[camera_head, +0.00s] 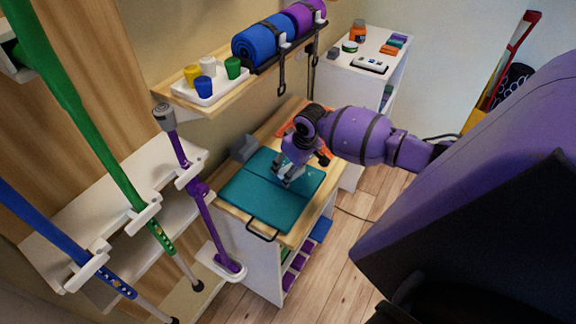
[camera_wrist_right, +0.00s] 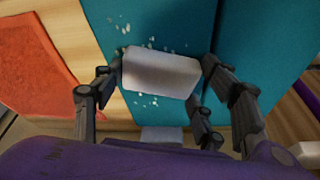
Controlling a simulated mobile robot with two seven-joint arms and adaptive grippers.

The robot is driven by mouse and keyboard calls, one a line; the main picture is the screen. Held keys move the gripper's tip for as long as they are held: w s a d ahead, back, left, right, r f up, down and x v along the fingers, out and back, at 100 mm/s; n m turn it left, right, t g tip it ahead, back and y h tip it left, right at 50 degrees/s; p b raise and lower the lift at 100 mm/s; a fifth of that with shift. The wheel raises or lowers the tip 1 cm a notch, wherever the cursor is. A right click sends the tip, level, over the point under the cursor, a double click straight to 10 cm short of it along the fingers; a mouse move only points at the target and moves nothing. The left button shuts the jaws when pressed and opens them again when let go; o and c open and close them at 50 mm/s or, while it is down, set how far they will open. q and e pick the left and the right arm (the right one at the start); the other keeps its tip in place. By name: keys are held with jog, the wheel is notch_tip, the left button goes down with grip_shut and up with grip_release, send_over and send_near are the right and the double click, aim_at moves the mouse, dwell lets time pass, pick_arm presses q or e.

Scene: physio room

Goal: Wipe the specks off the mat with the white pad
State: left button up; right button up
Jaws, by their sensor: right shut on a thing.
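The teal mat (camera_head: 262,208) lies on the wooden top of a white cabinet and also shows in the right wrist view (camera_wrist_right: 245,40). My right gripper (camera_head: 287,180) is over the mat's far part, pointing down. In the right wrist view its fingers are shut on the white pad (camera_wrist_right: 160,74), one at each end. Pale specks (camera_wrist_right: 152,45) lie on the mat just beyond the pad, and several more show on its near side. I cannot tell whether the pad touches the mat. In the head view the pad is mostly hidden by the gripper. My left gripper is not in view.
A grey block (camera_head: 243,147) stands by the mat's back edge. An orange cloth (camera_wrist_right: 38,65) lies beside the mat. A wall shelf (camera_head: 180,93) with a tray of cups and rolled mats is behind. Coloured poles (camera_head: 190,170) stand at the left.

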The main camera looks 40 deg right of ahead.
aim_at(304, 180)
jog(key=shift+s+d+f, duration=0.1)
jog(key=shift+s+d, duration=0.25)
jog(key=shift+s, duration=0.45)
jog(key=shift+s+d+f, duration=0.1)
jog(key=shift+s+d, duration=0.2)
jog(key=shift+s, duration=0.45)
jog(key=shift+s+d+r, duration=0.1)
jog(key=shift+s+d, duration=0.15)
jog(key=shift+s, duration=0.4)
jog(key=shift+s+d+r, duration=0.1)
jog(key=shift+s+d, duration=0.15)
jog(key=shift+s, duration=0.35)
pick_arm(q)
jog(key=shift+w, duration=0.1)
pick_arm(e)
jog(key=shift+f, duration=0.1)
jog(key=shift+w, duration=0.1)
